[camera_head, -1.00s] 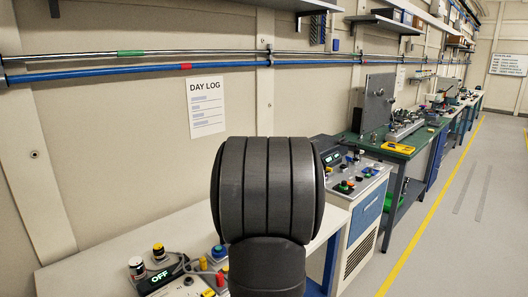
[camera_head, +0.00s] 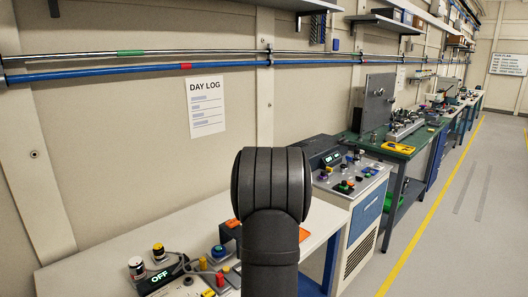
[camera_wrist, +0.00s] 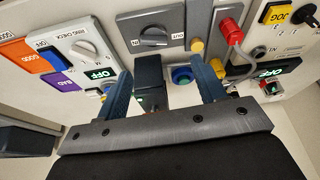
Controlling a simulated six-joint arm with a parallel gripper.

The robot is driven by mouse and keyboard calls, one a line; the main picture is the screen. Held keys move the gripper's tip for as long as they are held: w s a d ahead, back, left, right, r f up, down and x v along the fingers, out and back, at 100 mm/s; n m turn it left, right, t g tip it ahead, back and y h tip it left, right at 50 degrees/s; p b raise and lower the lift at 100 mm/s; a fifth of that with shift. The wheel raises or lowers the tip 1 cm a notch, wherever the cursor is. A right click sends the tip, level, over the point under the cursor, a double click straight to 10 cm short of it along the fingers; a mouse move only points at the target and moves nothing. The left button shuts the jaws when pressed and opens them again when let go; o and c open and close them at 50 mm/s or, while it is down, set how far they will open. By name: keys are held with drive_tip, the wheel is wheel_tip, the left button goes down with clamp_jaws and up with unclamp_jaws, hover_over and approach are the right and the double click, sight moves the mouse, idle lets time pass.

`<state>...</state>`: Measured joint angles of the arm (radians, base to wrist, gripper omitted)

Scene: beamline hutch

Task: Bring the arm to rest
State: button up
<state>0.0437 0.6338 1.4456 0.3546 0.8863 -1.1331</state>
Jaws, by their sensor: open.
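My gripper (camera_wrist: 163,82) shows in the wrist view with its two blue fingers apart, so it is open. It points at a pale bench that carries control boxes and buttons. A black upright box (camera_wrist: 149,80) appears between the fingers; I cannot tell whether it lies between them or beyond them. Nothing is visibly gripped. In the head view my dark grey arm stands in the lower middle and hides the gripper and part of the bench.
The wrist view shows a grey IN/OUT switch box (camera_wrist: 152,30), a blue button (camera_wrist: 181,75), a red connector (camera_wrist: 230,32) and orange (camera_wrist: 26,57) and purple (camera_wrist: 56,86) panels. In the head view, a white bench (camera_head: 95,247) and control cabinet (camera_head: 362,222) flank the arm. The aisle is clear.

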drive_tip(key=shift+r, duration=0.1)
drive_tip(key=s+r+m+t+h, duration=0.1)
drive_tip(key=s+r+m, duration=0.35)
drive_tip(key=r, duration=0.25)
drive_tip(key=w+d+x, duration=0.1)
drive_tip(key=x, duration=0.6)
drive_tip(key=shift+m+t, duration=0.3)
drive_tip(key=shift+m, duration=0.15)
drive_tip(key=shift+r, duration=0.15)
